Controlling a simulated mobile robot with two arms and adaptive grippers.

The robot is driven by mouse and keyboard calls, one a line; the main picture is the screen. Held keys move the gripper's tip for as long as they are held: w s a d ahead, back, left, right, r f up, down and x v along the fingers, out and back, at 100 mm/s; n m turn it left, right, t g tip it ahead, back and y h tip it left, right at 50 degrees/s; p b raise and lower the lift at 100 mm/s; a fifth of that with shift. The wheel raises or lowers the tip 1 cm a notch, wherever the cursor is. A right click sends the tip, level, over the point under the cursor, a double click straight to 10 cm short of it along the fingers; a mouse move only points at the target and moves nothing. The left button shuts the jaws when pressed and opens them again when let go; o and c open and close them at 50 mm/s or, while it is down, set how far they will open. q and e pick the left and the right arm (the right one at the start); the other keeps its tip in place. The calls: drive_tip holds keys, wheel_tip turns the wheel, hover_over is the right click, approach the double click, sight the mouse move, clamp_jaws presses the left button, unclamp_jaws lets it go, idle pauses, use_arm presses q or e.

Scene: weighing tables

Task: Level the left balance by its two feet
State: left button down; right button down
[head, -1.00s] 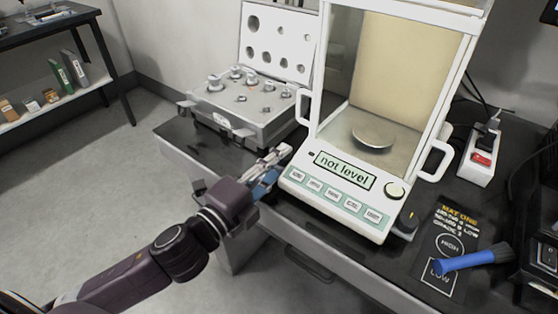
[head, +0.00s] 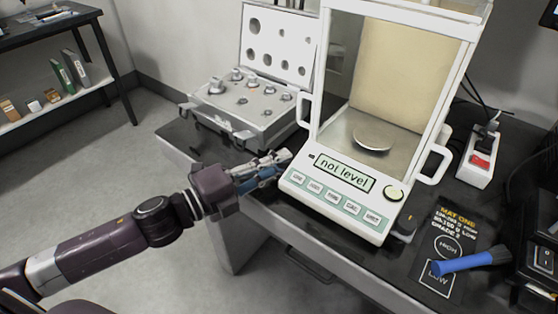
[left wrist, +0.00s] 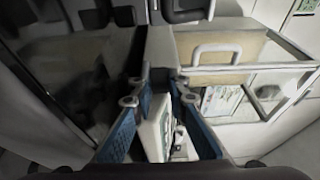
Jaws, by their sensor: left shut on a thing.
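The left balance (head: 338,207) is a white weighing unit with a glass-sided draft shield and a round pan (head: 372,135). The left foot is hidden by the fingers. In the left wrist view my blue-padded fingers (left wrist: 160,97) converge close to the white housing. My right gripper is not in view.
An open case of weights (head: 242,103) stands left of the balance. A blue brush (head: 471,261) lies on the black mat (head: 440,285) to the right. A power strip (head: 481,156) is behind it. The floor at left is clear.

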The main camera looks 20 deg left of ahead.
use_arm(q)
drive_tip(key=shift+w+a+m+g+h, duration=0.1)
drive_tip(key=shift+a+m+g+h, duration=0.05)
drive_tip(key=shift+m+g+h, duration=1.05)
drive_tip(key=c, duration=1.9)
unclamp_jaws()
drive_tip(key=shift+v, duration=6)
drive_tip(key=shift+w+f, duration=0.1)
